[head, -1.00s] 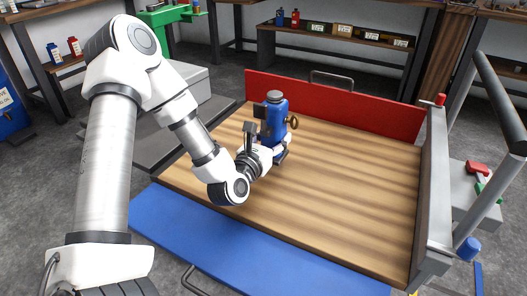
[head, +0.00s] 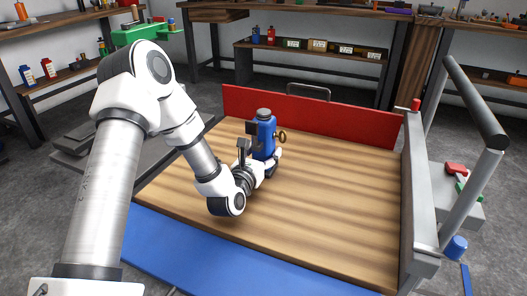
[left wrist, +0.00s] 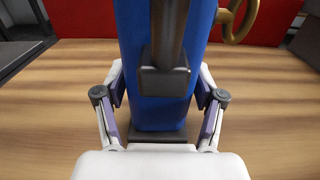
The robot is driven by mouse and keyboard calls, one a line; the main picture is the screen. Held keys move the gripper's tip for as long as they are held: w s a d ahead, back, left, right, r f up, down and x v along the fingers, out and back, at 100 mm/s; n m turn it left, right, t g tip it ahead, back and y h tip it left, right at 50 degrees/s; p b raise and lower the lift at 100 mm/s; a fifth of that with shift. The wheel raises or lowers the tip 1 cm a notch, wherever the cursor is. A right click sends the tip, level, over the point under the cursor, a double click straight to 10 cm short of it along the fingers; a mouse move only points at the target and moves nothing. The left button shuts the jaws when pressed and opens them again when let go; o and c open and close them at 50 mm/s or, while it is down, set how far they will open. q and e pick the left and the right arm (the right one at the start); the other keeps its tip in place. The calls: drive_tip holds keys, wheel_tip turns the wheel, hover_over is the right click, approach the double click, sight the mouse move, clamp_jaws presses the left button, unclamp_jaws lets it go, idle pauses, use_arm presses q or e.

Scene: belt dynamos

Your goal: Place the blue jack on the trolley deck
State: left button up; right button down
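The blue jack (head: 264,135) stands upright over the wooden trolley deck (head: 320,200), near its far left part; its base looks on or very close to the boards. It has a grey cap and a brass ring at its right side. My left gripper (head: 266,162) reaches it from the near side, low on its body. In the left wrist view the jack (left wrist: 140,50) fills the middle, with a grey lever in front. The pads of my left gripper (left wrist: 160,92) lie against both its sides. My right gripper is out of view.
A red board (head: 310,112) closes the deck's far side; a blue strip (head: 220,250) edges the near side. A grey end wall (head: 412,190) and handle (head: 475,105) stand at the right. The deck's middle and right are clear. Shelves with bottles stand behind.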

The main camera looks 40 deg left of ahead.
use_arm(q)
drive_tip(key=shift+r, duration=0.1)
drive_tip(key=p+v, duration=0.1)
drive_tip(key=v, duration=0.7)
drive_tip(key=shift+s+d, duration=0.1)
drive_tip(key=shift+s, duration=0.2)
drive_tip(key=p+v, duration=0.2)
drive_tip(key=shift+s+d+r, duration=0.15)
drive_tip(key=shift+s+r, duration=0.05)
drive_tip(key=shift+s, duration=0.1)
drive_tip(key=shift+s+f+p, duration=0.1)
drive_tip(key=shift+s+p, duration=0.2)
drive_tip(key=shift+s+d+f, duration=0.1)
